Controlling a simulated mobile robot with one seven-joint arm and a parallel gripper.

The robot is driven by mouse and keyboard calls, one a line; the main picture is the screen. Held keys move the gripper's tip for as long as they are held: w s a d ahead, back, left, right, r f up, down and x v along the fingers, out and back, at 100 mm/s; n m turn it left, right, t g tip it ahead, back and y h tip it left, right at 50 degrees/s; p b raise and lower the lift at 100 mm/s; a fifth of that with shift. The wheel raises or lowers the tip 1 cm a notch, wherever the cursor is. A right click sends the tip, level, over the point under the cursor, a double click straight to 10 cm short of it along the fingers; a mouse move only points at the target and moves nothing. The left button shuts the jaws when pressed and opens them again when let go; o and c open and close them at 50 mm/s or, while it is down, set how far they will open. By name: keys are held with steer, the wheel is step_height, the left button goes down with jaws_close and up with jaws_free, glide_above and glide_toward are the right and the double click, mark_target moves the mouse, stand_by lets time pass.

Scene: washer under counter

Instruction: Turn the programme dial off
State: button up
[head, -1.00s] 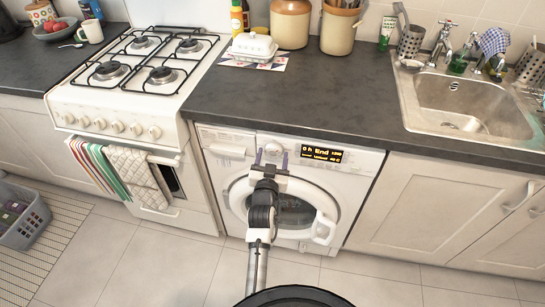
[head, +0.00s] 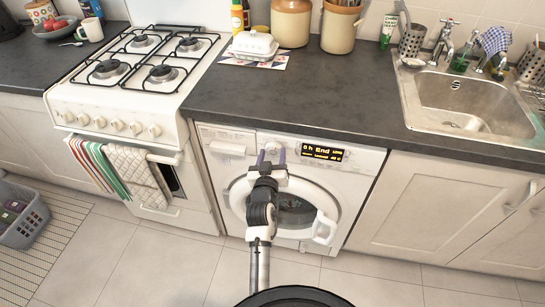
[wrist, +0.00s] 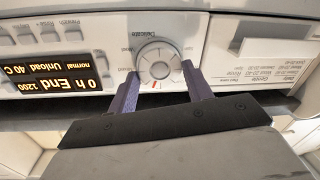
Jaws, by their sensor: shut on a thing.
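The programme dial (wrist: 158,62) is a round white knob with a red mark on its rim, at the bottom of it in the wrist view. It also shows on the washer panel in the head view (head: 272,148). My gripper (wrist: 160,80) has its two purple fingers on either side of the dial and is shut on it; in the head view it reaches the panel from below (head: 271,157). The lit display (wrist: 52,85) reads "0 h End" with "Unload", upside down in the wrist view. The washer (head: 355,165) stands under the counter.
The round washer door (head: 322,226) is closed behind and below my arm. The dark counter edge (head: 300,137) runs just above the panel. The detergent drawer (head: 228,148) is left of the dial.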

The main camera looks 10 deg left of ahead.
steer(key=shift+a+r+n, duration=0.1)
steer(key=shift+n, duration=1.7)
steer(key=o, duration=1)
